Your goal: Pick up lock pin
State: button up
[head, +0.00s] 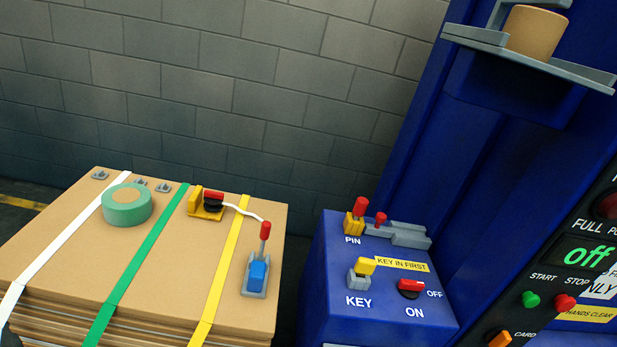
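Red-topped pins show in two places, and I cannot tell which is the lock pin. One red-handled pin (265,233) stands upright in a blue block (257,275) on a grey base, on the cardboard stack. A white cord runs from near it to a yellow block (207,209) with a red and black knob. At the PIN label on the blue control box (335,270), a larger red-topped pin (360,211) stands in a yellow holder, with a smaller red knob (380,219) beside it on a grey bracket. My gripper is not in view.
The strapped cardboard stack (60,235) also carries a green tape roll (127,207) and small grey brackets. The box has a yellow key (364,267) and a red switch (410,287). A tall blue machine with a ledge (560,68) rises right. A dark gap separates stack and box.

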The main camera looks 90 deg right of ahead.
aim_at(361, 204)
jog(key=i+z, duration=0.2)
jog(key=z, duration=0.25)
jog(key=i+z, duration=0.25)
jog(key=z, duration=0.25)
jog(key=i+z, duration=0.2)
jog(key=z, duration=0.25)
jog(key=i+z, duration=0.2)
jog(key=z, duration=0.25)
jog(key=i+z, duration=0.25)
jog(key=z, duration=0.2)
jog(key=i+z, duration=0.2)
jog(key=z, duration=0.25)
